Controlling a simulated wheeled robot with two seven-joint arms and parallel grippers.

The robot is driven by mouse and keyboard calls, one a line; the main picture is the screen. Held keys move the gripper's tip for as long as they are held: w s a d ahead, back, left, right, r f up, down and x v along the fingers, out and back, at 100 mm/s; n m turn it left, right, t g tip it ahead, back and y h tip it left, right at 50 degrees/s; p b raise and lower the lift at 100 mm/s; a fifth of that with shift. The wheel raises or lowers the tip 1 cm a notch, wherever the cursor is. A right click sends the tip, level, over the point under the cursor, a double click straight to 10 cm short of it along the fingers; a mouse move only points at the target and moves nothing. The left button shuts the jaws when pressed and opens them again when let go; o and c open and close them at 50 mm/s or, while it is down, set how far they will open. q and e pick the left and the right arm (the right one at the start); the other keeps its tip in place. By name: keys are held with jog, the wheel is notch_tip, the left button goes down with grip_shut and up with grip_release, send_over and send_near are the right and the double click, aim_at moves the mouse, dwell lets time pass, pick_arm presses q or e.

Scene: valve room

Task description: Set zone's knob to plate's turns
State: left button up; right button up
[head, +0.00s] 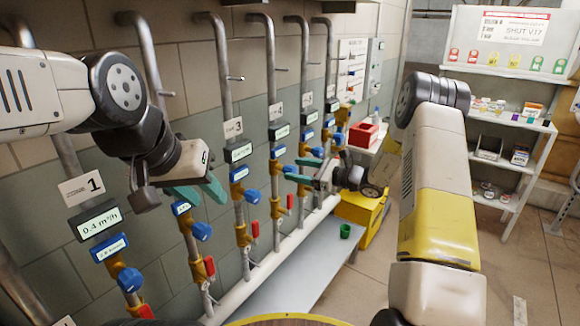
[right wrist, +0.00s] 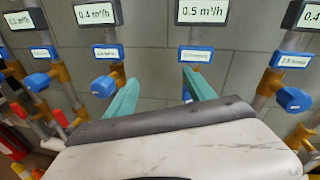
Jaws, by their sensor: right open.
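Several vertical pipes carry blue knobs, such as zone 1's knob (head: 130,280) under its display reading 0.4 m³/h (head: 100,220) and a blue plate (head: 110,248) with text too small to read. My left gripper (head: 204,193) is open and empty in front of the pipes, near another blue knob (head: 202,231). My right gripper (head: 298,174) is open at a pipe farther along. In the right wrist view its fingers (right wrist: 158,94) stand apart below a display reading 0.5 m³/h (right wrist: 202,11) and a blue plate (right wrist: 196,55). A knob there is mostly hidden behind a finger.
Red levers (head: 209,267) hang beside the pipes. A white pipe (head: 285,240) runs low along the wall. Floor at the right is clear.

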aim_at(288, 170)
jog(key=w+d+f+m+t, duration=0.3)
jog(key=w+f+m, duration=0.1)
jog(key=w+f, duration=0.15)
jog(key=shift+h, duration=0.4)
jog(key=x, duration=0.7)
jog(key=shift+s+a+f, duration=0.1)
jog(key=shift+a, duration=0.2)
